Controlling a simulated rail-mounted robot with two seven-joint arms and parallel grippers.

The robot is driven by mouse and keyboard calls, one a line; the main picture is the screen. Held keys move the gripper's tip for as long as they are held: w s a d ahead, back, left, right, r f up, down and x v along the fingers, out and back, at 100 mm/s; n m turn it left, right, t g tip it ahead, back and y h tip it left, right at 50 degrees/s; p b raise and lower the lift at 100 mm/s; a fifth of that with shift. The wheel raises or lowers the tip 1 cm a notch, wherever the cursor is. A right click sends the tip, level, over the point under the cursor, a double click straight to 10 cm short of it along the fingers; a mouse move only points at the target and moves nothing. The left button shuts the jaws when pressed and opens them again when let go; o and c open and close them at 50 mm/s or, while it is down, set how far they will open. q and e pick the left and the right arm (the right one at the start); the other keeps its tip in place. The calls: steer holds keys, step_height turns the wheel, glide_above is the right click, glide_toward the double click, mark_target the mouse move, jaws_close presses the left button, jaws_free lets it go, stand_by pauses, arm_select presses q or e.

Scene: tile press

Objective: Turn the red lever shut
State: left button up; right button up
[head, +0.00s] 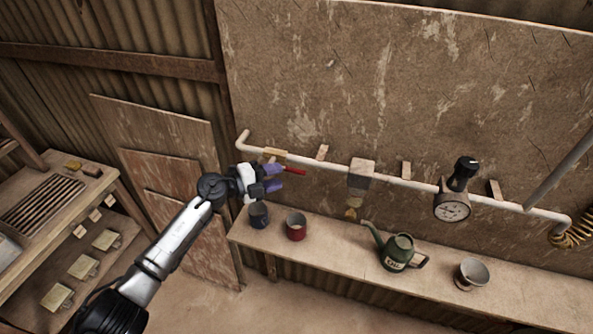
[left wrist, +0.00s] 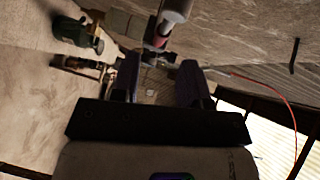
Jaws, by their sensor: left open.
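The red lever (head: 294,171) sticks out to the right from a brass-coloured valve (head: 275,153) on the pale wall pipe (head: 330,167). My left gripper (head: 280,178) is open just below and beside the lever in the head view, its purple fingers close to it. I cannot tell whether they touch. In the left wrist view the open fingers (left wrist: 158,82) have a gap between them with nothing clearly held. A red-ended part shows beyond them there, but I cannot tell whether it is the lever. My right gripper is not in view.
A gauge (head: 452,209) sits on the pipe. A wooden rack (head: 108,178) stands at left.

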mark_target(296, 171)
arm_select(q)
steer(key=shift+x, duration=3.35)
steer(key=shift+c, duration=0.4)
jaws_close()
